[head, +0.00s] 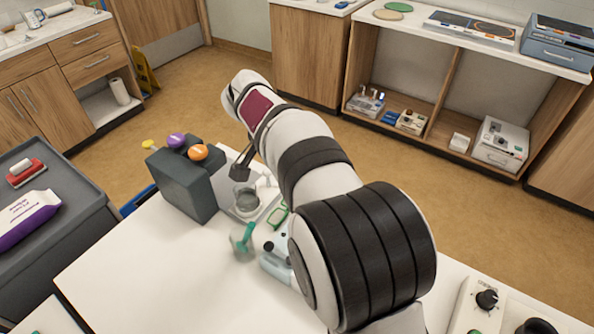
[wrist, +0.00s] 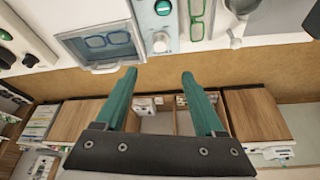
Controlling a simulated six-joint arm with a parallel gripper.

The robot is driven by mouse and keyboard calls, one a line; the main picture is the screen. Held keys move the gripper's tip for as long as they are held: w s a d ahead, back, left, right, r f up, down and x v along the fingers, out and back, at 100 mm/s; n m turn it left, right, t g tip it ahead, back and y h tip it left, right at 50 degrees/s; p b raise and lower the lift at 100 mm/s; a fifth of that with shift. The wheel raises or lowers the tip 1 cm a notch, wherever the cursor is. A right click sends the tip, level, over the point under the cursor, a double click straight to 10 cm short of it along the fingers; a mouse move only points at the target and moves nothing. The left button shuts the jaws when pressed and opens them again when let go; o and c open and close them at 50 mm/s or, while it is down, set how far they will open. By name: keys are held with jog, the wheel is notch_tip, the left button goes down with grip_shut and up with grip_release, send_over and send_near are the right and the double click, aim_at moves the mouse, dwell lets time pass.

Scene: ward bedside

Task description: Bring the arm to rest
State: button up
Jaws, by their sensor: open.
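My gripper (wrist: 158,75) shows in the wrist view with its two teal fingers spread wide apart. Nothing is between them, so it is open and empty. In the head view my arm reaches up over the white table (head: 140,260), and I cannot make out the gripper clearly there. In the wrist view the fingertips lie in line with the table's edge and the strip of floor.
A grey box with coloured knobs (head: 183,187) and a metal cup (head: 245,200) stand left of my arm. Green glasses (wrist: 197,18), a device with a green button (wrist: 162,20) and a tray with blue glasses (wrist: 72,50) are on the table. Floor (head: 430,190) lies beyond.

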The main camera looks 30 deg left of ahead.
jog(key=s+d+r+m+g, duration=0.1)
jog(key=s+d+r, duration=0.1)
jog(key=d, duration=0.9)
jog(key=s+d+r+g, duration=0.2)
jog(key=d, duration=0.9)
jog(key=s+d+f+y, duration=0.1)
jog(key=s+d+f, duration=0.1)
jog(key=s+d, duration=0.3)
jog(key=s+d+f+m+g+y, duration=0.1)
jog(key=s+d, duration=0.4)
jog(key=s, duration=0.8)
jog(key=shift+s+d+f+m+y, duration=0.35)
jog(key=shift+f+y, duration=0.15)
jog(key=shift+f, duration=0.15)
